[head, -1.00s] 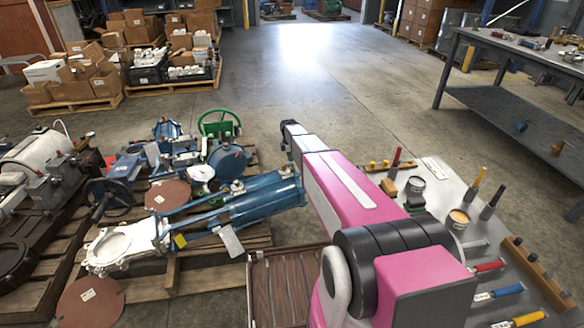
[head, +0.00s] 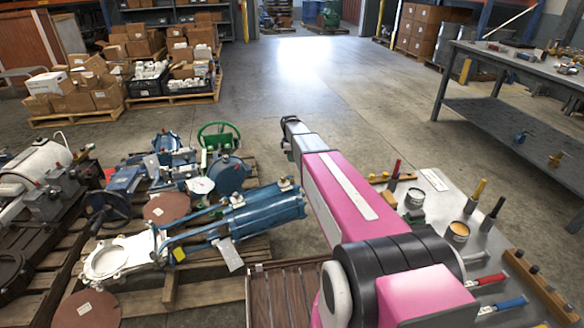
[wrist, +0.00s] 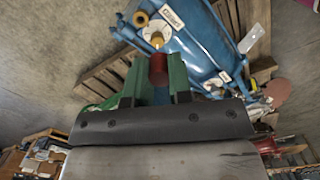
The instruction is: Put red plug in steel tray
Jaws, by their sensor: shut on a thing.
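In the wrist view my gripper (wrist: 158,82) has two green fingers, shut on the red plug (wrist: 158,68), a small dark-red cylinder between the fingertips. A blue machine body with a white label lies beyond it in that view. In the head view my pink arm reaches away over the floor, and the fingers and plug do not show there. A dark brown slatted tray (head: 262,300) with a thin rim sits at the bottom middle, partly hidden by my arm. I cannot tell whether it is the steel tray, and no other tray shows clearly.
A grey metal surface (head: 447,200) with screwdrivers, tins and wooden racks is at right. A blue cylinder assembly (head: 262,212) lies on a pallet left of my arm. A workbench (head: 500,62) stands at back right. The floor (head: 340,75) ahead is clear.

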